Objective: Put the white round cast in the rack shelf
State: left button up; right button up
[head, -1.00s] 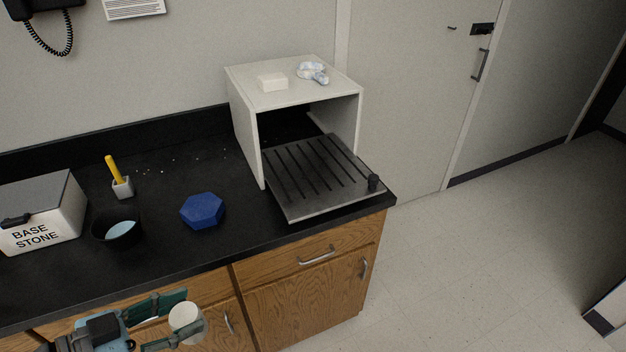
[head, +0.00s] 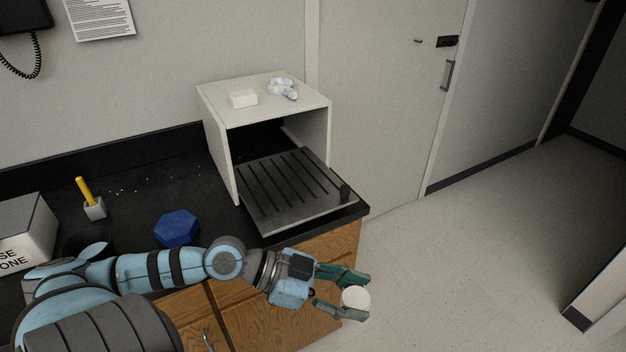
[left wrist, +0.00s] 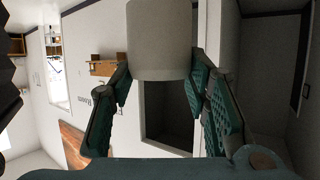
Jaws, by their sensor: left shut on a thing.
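My left gripper (head: 345,291) is shut on the white round cast (head: 356,298), in front of the counter's right end and over the floor. In the left wrist view the cast (left wrist: 158,40) is a pale cylinder between the green fingers (left wrist: 160,85). The rack (head: 272,118) is a white open-fronted box on the counter. Its slotted grey shelf (head: 290,197) sticks out of the open front, with a dark knob at its right corner. The shelf is bare and lies behind and to the left of the cast. My right gripper is not in view.
A blue hexagonal block (head: 177,228) and a yellow-handled tool in a small holder (head: 95,209) stand on the black counter. A labelled box (head: 25,232) is at the left edge. A white block (head: 243,98) and a crumpled piece (head: 282,88) lie on the rack's top.

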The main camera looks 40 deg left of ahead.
aim_at(284, 193)
jog(key=i, duration=4.5)
jog(key=u, duration=4.4)
jog(key=i, duration=0.75)
jog(key=u, duration=0.05)
